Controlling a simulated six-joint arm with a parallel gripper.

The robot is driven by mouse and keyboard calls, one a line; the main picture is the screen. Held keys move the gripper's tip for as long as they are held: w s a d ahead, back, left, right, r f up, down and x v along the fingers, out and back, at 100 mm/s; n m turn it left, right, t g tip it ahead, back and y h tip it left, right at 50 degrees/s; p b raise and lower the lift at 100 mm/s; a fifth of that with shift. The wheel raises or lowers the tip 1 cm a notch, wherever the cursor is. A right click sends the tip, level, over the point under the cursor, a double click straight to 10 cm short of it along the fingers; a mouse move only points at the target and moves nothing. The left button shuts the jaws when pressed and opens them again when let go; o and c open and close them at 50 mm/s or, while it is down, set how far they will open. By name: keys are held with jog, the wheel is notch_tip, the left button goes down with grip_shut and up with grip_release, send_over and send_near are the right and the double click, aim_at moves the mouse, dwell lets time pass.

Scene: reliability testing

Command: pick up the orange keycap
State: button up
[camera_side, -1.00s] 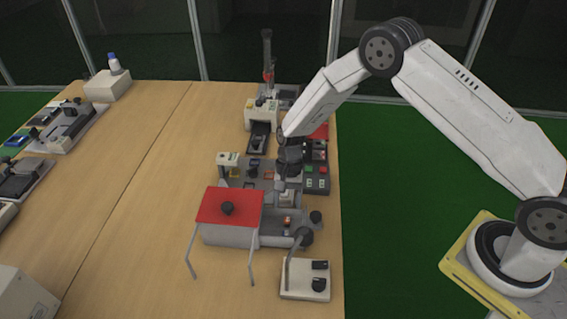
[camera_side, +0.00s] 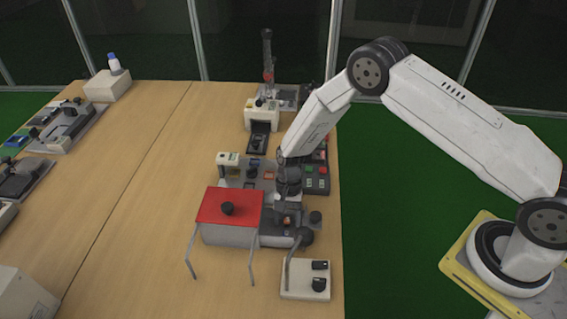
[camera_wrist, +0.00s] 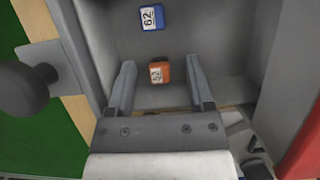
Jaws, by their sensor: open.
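The orange keycap (camera_wrist: 157,72) lies on the grey floor of a tray-like fixture (camera_wrist: 205,25) in the wrist view, with dark marks on its pale label. My gripper (camera_wrist: 161,70) is open, with one finger on each side of the orange keycap and a gap to both. I cannot tell how far above the floor the fingertips are. In the side view my gripper (camera_side: 281,214) points down over the fixture, and the keycap is a tiny orange spot (camera_side: 287,220) beside it, partly hidden.
A blue keycap (camera_wrist: 151,17) marked 62 lies beyond the orange one in the same fixture. Grey walls stand left and right. A red-topped box (camera_side: 229,207) is close on the left, and a white base with dark parts (camera_side: 305,280) stands in front.

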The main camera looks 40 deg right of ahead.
grip_shut()
jog(key=shift+r, duration=0.15)
jog(key=shift+r, duration=0.8)
jog(key=s+r, duration=0.1)
jog(key=r, duration=0.1)
jog(key=s+r, duration=0.2)
jog(key=r, duration=0.1)
jog(key=s+d+r, duration=0.1)
jog(key=s+r, duration=0.1)
jog(key=shift+s+r, duration=0.2)
jog(key=shift+r, duration=0.05)
jog(key=s+d+r, duration=0.1)
jog(key=s+r, duration=0.2)
jog(key=s, duration=0.5)
jog(key=shift+s+d+r, duration=0.15)
jog(key=shift+d+r, duration=0.15)
jog(key=shift+d, duration=0.1)
